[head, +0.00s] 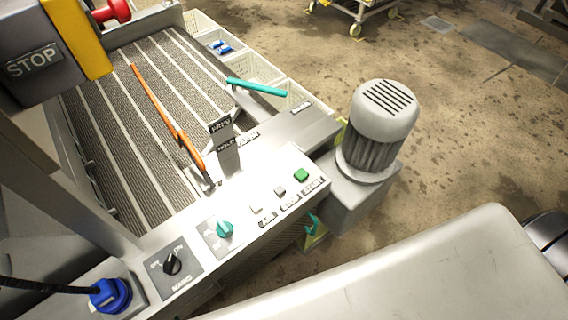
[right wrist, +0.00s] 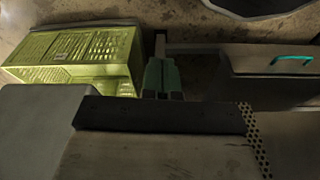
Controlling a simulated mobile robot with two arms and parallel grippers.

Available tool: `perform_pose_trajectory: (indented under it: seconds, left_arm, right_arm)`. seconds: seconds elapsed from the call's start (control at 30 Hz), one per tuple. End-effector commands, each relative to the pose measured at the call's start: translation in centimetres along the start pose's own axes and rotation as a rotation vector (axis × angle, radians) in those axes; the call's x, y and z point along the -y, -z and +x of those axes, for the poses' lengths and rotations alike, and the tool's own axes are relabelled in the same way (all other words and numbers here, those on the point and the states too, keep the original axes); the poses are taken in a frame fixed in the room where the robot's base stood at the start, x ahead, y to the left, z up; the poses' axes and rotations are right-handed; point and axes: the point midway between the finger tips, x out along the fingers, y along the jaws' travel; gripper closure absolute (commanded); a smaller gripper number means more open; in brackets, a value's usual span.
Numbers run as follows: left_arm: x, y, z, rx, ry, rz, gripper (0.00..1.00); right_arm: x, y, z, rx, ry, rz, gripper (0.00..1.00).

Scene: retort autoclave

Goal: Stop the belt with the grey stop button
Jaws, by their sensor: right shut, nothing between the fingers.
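The grey stop button (head: 280,190) is on the sloped control panel (head: 240,240) in the head view, between a white button (head: 256,209) and a green button (head: 301,175). A small label lies in front of it. The slatted belt (head: 140,120) runs behind the panel. My right gripper (right wrist: 162,75) shows in the right wrist view, shut and empty, with no button near it in that picture. My left gripper is in neither view.
A teal selector knob (head: 224,229), a black knob (head: 172,263) and a blue plug (head: 110,295) sit left of the buttons. Orange (head: 165,115) and teal (head: 256,87) levers rise behind. A motor (head: 380,125) stands right. A yellow-green crate (right wrist: 75,60) shows in the wrist view.

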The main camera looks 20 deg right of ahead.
Motion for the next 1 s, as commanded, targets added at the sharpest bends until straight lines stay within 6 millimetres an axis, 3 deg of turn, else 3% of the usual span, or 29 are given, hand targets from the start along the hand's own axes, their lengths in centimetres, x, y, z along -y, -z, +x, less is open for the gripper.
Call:
perform_pose_trajectory:
  seconds: [0.03,0.47,0.7,0.8,1.0]
  left_arm:
    - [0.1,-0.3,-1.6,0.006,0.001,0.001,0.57]
    - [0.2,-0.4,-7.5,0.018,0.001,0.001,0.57]
    - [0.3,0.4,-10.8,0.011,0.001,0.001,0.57]
    - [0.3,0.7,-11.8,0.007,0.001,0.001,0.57]
    - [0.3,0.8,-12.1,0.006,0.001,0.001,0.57]
  right_arm:
    - [-0.1,1.7,-3.0,-0.016,-0.001,0.002,1.00]
    - [-0.5,11.2,-22.2,-0.106,0.021,0.013,1.00]
    - [1.1,17.2,-32.2,-0.222,0.147,-0.028,1.00]
    - [2.6,21.1,-34.3,-0.289,0.269,-0.063,1.00]
    - [3.2,27.9,-33.7,-0.364,0.473,-0.037,1.00]
